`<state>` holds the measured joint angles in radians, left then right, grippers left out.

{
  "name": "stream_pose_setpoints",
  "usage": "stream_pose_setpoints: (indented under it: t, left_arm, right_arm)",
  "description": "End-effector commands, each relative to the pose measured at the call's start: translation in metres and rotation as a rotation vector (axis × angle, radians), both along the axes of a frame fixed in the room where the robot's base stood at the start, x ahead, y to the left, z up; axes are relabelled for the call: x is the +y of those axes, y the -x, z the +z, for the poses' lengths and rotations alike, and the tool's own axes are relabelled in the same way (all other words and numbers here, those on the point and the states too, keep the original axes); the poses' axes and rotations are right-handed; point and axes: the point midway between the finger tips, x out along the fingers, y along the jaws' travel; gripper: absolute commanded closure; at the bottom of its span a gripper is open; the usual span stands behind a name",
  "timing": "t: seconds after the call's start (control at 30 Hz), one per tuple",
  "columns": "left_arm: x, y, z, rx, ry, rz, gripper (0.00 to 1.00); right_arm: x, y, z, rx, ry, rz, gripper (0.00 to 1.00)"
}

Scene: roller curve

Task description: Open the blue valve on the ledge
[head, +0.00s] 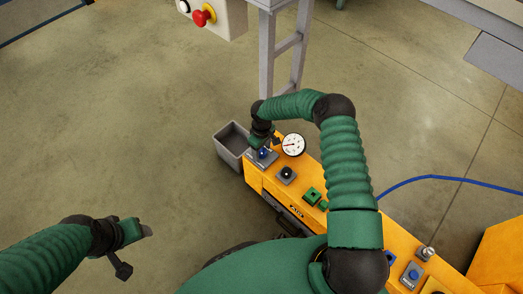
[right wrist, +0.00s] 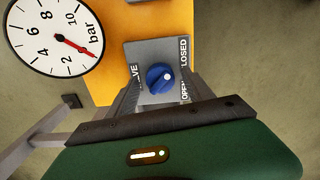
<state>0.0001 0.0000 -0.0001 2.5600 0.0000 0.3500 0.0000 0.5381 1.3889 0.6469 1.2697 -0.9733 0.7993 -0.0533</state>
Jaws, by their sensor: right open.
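The blue valve (right wrist: 158,79) is a round knob with a white dot on a grey plate, with CLOSED and OPEN printed on its right side in the right wrist view. The dot sits on the knob's right side, between the two words. In the head view the valve (head: 263,153) is at the far left end of the orange ledge (head: 255,180). My right gripper (right wrist: 158,88) is open, its fingers on either side of the knob; I cannot tell whether they touch it. My left gripper (head: 138,240) hangs over bare floor at left, its jaws unclear.
A pressure gauge (head: 293,145) stands beside the valve, close to my right gripper. A black knob (head: 287,173) and green parts (head: 313,195) are further along the ledge. A grey bin (head: 230,145) is left of the ledge end. A metal frame (head: 267,60) rises behind.

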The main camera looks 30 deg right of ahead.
Motion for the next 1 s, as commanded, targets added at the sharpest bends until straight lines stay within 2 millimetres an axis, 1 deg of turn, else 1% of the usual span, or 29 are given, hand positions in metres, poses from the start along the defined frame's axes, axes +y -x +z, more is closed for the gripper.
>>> stream_pose_setpoints:
  t: [0.07, 0.5, 0.53, 0.77, 1.0]
  left_arm:
    - [0.0, -0.0001, 0.0002, 0.0, 0.0, 0.0, 0.39]
    - [0.0, -0.0001, 0.0002, 0.0, 0.0, 0.0, 0.39]
    - [0.0, 0.0, 0.0002, 0.0, 0.0, 0.0, 0.39]
    - [0.0, 0.0, 0.0018, 0.0, 0.0, 0.0, 0.39]
    - [0.0, 0.0, 0.0091, 0.0, 0.0, 0.0, 0.39]
  right_arm:
    - [0.0, 0.0, 0.0003, 0.0, 0.0, 0.0, 0.41]
    - [-0.0003, -0.0001, 0.0005, 0.0, 0.001, 0.0, 0.98]
    - [-0.0004, -0.0002, 0.0005, 0.0, 0.001, 0.0, 1.0]
    - [-0.0005, -0.0003, 0.0012, 0.0, 0.001, -0.016, 1.0]
    - [-0.0006, -0.001, 0.003, -0.002, 0.004, -0.112, 1.0]
